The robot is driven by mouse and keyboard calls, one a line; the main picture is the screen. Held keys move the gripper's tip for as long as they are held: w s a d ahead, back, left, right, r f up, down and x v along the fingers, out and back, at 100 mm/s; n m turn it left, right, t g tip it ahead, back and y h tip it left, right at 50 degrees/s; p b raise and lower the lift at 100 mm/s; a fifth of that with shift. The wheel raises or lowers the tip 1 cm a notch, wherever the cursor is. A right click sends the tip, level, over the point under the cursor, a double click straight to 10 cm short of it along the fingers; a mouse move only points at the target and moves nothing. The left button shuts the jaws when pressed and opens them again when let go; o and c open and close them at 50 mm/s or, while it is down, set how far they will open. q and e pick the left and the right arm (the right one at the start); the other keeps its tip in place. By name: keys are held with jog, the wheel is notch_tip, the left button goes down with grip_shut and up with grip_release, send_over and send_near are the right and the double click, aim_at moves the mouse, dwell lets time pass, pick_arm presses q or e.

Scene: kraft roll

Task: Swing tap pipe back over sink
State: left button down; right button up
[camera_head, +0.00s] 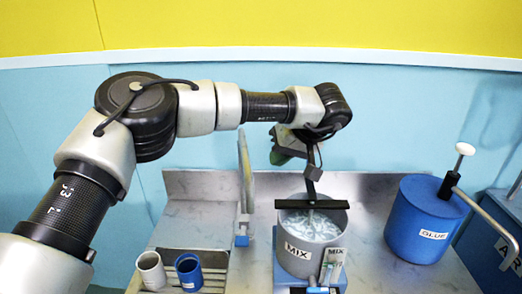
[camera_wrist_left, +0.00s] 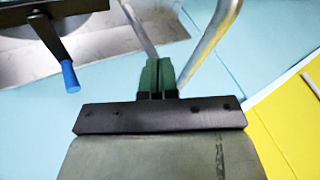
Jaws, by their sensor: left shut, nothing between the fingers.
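My left gripper (camera_head: 279,158) has green fingers, shut and empty, and is just right of the pipe. The green fingers show together in the left wrist view (camera_wrist_left: 158,66); I cannot tell whether they touch the pipe. The sink basin is not clearly visible. My right gripper is not in view.
A MIX pot (camera_head: 298,256) with a black bar across its top stands below my left gripper. A blue GLUE pot (camera_head: 422,222) stands right. A grey cup (camera_head: 151,270) and a blue cup (camera_head: 188,271) stand front left. The metal counter (camera_head: 200,218) is bare behind them.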

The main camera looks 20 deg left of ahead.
aim_at(245, 163)
pick_arm(q)
jog(key=a, duration=0.1)
jog(key=s+a+p, duration=0.1)
jog(key=a, duration=0.1)
jog(key=shift+s+a+f+p, duration=0.1)
jog(key=shift+s+a+p, duration=0.2)
jog(key=shift+s+a, duration=0.1)
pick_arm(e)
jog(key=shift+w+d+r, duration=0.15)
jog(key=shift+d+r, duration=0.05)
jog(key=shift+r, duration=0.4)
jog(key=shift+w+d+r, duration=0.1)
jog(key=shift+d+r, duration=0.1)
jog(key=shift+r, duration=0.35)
pick_arm(q)
jog(key=shift+d, duration=0.15)
